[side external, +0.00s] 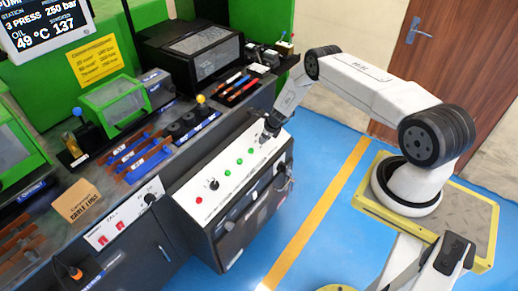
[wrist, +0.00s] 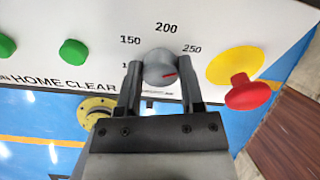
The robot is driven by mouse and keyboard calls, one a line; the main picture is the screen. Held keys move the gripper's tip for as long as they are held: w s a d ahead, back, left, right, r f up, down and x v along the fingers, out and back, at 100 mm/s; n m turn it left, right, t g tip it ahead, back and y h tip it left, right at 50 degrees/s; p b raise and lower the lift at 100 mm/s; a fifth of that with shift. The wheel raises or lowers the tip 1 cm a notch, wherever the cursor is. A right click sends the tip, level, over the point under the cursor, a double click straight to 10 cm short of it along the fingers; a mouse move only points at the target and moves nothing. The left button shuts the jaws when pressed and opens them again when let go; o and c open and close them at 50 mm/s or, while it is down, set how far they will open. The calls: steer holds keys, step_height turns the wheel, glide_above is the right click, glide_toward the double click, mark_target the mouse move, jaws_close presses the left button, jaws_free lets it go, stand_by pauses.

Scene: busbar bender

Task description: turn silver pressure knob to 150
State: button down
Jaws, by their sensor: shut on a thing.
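The silver pressure knob (wrist: 159,66) is on the white panel in the wrist view. The labels 150, 200 and 250 arc around its far side; a label at left is partly covered by a finger. My gripper (wrist: 160,78) is shut on the knob, one finger on each side. In the side external view my gripper (side external: 269,128) is at the far end of the sloping control panel (side external: 212,165), and the knob is hidden there.
A red mushroom button on a yellow base (wrist: 247,92) stands close to the right of my gripper. Green buttons (wrist: 74,52) are to the left. The green machines (side external: 115,100) and their bench lie left of the panel. The blue floor (side external: 325,150) is open.

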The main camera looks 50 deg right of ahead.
steer(key=shift+n, duration=0.4)
steer(key=n, duration=0.5)
steer(key=shift+s, duration=0.1)
steer(key=n, duration=0.5)
steer(key=shift+n, duration=0.4)
steer(key=n, duration=0.6)
steer(key=shift+s+f+t, duration=0.1)
steer(key=shift+s+t, duration=0.05)
steer(key=shift+t, duration=0.25)
steer(key=n, duration=0.6)
steer(key=shift+c, duration=1.1)
jaws_free()
